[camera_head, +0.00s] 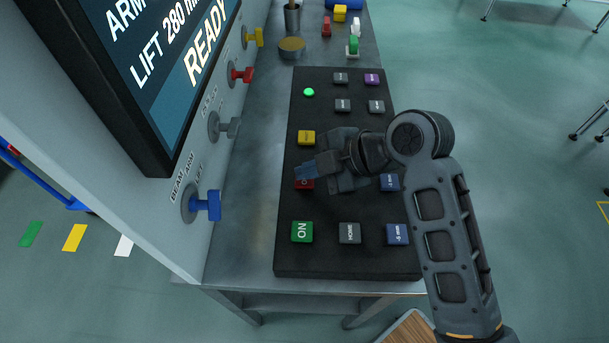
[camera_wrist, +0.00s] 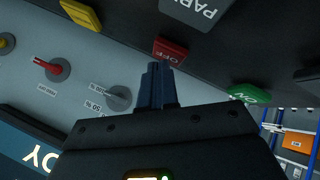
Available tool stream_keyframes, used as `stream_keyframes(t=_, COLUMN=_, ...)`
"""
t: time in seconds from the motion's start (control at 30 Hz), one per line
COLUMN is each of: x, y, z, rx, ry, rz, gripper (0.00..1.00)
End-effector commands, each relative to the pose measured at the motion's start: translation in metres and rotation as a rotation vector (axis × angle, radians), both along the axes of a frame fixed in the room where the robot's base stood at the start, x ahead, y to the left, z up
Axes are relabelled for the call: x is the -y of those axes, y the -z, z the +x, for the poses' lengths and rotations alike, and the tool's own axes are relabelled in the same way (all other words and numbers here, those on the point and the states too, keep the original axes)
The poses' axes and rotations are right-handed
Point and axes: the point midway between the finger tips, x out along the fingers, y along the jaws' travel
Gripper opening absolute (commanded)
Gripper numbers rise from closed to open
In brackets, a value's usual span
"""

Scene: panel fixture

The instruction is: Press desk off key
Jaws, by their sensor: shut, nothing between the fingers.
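The desk panel (camera_head: 325,262) is a black board with rows of coloured keys on a grey desk. The red OFF key (camera_head: 304,184) is in its left column, partly hidden by my gripper in the head view. The wrist view shows the red OFF key (camera_wrist: 170,51) just beyond my fingertips, with its label readable. My gripper (camera_head: 299,171) is shut and empty, its blue-grey fingertips over or close by the key. It also shows in the wrist view (camera_wrist: 157,68). I cannot tell whether the fingertips touch the key.
The green ON key (camera_head: 302,232) is nearer the desk's front edge, and a yellow key (camera_head: 306,138) is farther back. A grey HOME key (camera_head: 349,233) and blue keys are to the right. An upright panel with a screen (camera_head: 150,60) and coloured knobs (camera_head: 206,205) stands left.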

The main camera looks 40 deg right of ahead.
Motion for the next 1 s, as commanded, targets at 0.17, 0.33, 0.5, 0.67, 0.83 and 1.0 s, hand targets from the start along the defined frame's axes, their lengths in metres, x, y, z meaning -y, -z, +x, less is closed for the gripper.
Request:
stream_keyframes(t=0.17, x=0.0, y=0.003, z=0.0, rx=-0.001, ry=-0.001, rz=0.0, gripper=0.0)
stream_keyframes(t=0.33, x=0.0, y=0.003, z=0.0, rx=-0.001, ry=-0.001, rz=0.0, gripper=0.0)
stream_keyframes(t=0.5, x=0.0, y=0.003, z=0.0, rx=-0.001, ry=0.0, rz=0.001, gripper=0.0)
stream_keyframes(t=0.67, x=0.0, y=-0.001, z=0.0, rx=-0.001, ry=-0.001, rz=0.0, gripper=0.0)
stream_keyframes(t=0.83, x=0.0, y=-0.01, z=0.0, rx=-0.001, ry=0.0, rz=0.001, gripper=0.0)
stream_keyframes(t=1.0, x=0.0, y=-0.015, z=0.0, rx=0.0, ry=0.001, rz=0.001, gripper=0.0)
